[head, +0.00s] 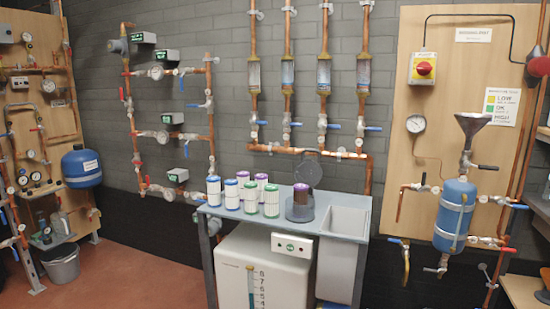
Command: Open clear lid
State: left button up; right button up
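On the blue-grey workbench (345,197), a dark grey round holder (300,211) has a purple-capped container (301,192) in it. A dark round lid-like disc (309,168) stands raised behind that container. It looks upright and open, but I cannot tell whether it is clear or how it is hinged. No other lid can be made out as clear. Neither of my grippers is in view.
Several canisters with blue, green and purple caps (250,196) stand left of the holder. A sink basin (345,222) fills the bench's right end. A white tank (260,270) is below. Copper pipes and valves (340,154) run along the wall behind.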

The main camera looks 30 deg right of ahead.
aim_at(309, 173)
jog(key=z, duration=0.7)
jog(key=i, duration=0.55)
jog(key=z, duration=0.75)
jog(key=i, duration=0.9)
jog(key=u, duration=0.25)
